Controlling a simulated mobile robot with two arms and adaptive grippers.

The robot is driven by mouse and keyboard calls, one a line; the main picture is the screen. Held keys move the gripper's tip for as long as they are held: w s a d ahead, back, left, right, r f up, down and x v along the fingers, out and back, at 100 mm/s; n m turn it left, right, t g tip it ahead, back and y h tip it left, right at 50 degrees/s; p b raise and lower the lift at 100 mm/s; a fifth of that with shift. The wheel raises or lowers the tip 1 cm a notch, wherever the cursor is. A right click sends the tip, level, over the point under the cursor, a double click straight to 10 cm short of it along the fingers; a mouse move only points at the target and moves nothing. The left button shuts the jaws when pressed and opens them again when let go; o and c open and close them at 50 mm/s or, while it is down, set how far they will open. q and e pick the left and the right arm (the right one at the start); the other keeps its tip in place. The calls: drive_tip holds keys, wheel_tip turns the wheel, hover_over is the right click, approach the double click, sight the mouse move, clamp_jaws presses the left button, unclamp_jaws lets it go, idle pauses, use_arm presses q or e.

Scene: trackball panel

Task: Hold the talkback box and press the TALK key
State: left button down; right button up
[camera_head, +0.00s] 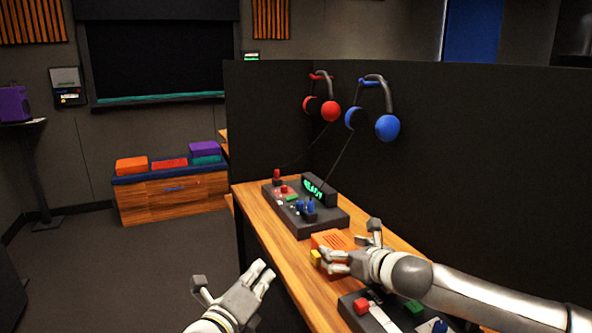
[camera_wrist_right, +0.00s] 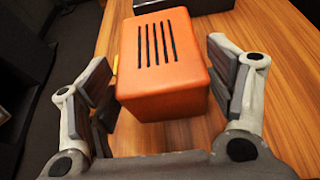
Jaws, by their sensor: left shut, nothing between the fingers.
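The talkback box (camera_head: 331,239) is orange with dark slots on top and sits on the wooden desk. It also shows in the right wrist view (camera_wrist_right: 160,55). A yellow key (camera_head: 316,257) sticks out of its near left side; only a yellow sliver shows in the right wrist view. No lettering on it can be read. My right gripper (camera_head: 352,244) is open with its fingers on either side of the box and partly hides it in the head view. My left gripper (camera_head: 232,281) is shut and empty, low in front of the desk, apart from the box.
A dark control panel (camera_head: 336,217) with levers and a READY display stands behind the box. Another panel (camera_head: 350,318) lies nearer, partly under my right arm. Red and blue headsets (camera_head: 387,127) hang on the dark partition (camera_head: 480,140). Floor left of the desk (camera_head: 300,284) is clear.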

drive_tip(key=shift+o, duration=1.4)
drive_tip(key=v, duration=1.2)
drive_tip(key=shift+o, duration=0.4)
drive_tip(key=shift+p+v, duration=0.8)
drive_tip(key=shift+v, duration=0.05)
drive_tip(key=shift+p+v, duration=1.3)
drive_tip(key=shift+v, duration=0.5)
drive_tip(key=shift+s+d, duration=0.2)
drive_tip(key=shift+s, duration=0.15)
